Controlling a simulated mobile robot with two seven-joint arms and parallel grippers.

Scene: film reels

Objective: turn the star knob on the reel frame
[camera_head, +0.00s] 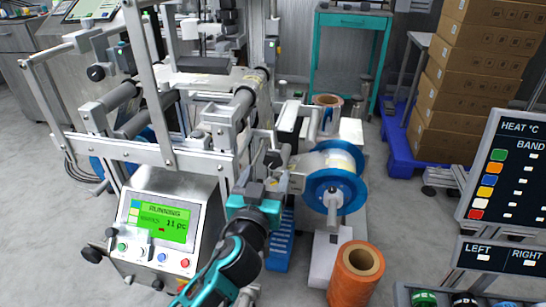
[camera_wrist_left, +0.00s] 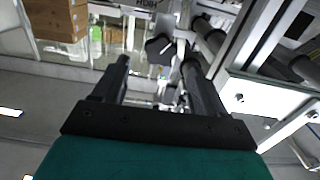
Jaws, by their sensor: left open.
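The reel frame (camera_head: 190,154) is a grey metal frame with rollers, filling the left and middle of the head view. My left gripper (camera_head: 260,184) is at its front right side, just left of the blue-flanged film reel (camera_head: 318,186). In the left wrist view my left gripper (camera_wrist_left: 155,62) has two dark fingers spread apart with nothing held between them. A small dark knob-like part (camera_wrist_left: 159,46) shows beyond the gap between the fingertips. I cannot tell for sure whether it is the star knob, or whether the fingers touch it. My right gripper is not in view.
A control box (camera_head: 165,228) with a green screen stands below the frame. An orange roll (camera_head: 355,275) stands at the lower right. A heat sign (camera_head: 510,170) is at the right edge. Cardboard boxes (camera_head: 475,70) and a teal cart (camera_head: 350,20) stand behind.

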